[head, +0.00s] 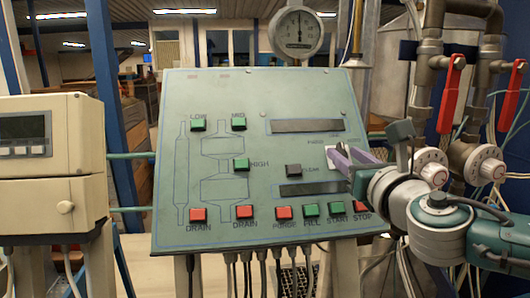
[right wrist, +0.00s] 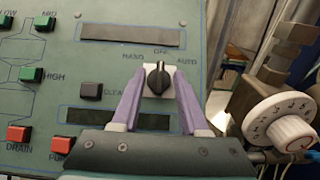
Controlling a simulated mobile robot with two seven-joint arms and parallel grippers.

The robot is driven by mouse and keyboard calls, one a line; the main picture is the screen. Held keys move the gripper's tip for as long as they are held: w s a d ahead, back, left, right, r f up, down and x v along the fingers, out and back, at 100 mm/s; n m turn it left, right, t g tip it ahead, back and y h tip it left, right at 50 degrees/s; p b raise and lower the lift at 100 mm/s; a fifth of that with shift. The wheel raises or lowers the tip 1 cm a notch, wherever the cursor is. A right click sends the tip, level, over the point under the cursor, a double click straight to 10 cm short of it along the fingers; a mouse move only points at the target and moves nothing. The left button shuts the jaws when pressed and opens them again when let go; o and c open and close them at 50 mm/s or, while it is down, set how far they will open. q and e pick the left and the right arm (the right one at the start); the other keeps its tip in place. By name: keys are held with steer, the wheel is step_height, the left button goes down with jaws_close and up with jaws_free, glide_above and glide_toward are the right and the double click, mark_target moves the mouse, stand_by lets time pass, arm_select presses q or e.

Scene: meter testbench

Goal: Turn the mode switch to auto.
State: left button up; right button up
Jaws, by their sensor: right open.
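The mode switch (right wrist: 158,79) is a black knob on a pale plate, with HAND, OFF and AUTO lettered above it. Its long axis is nearly upright, towards OFF. In the head view its pale plate (head: 332,152) shows only partly behind the gripper. My right gripper (right wrist: 159,88) is open, with one purple finger on each side of the knob; a gap shows on both sides, and I cannot tell if either touches. In the head view the right gripper (head: 345,156) reaches the panel's right side. My left gripper is not in view.
The green sloped panel (head: 300,92) carries red and green push buttons, with START and STOP (head: 361,208) below my right gripper. White numbered dials (head: 432,167) and red-handled valves (head: 452,92) stand close to my right arm. A beige meter box (head: 50,165) is at left.

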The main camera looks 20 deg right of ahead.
jaws_close()
stand_by(0.6)
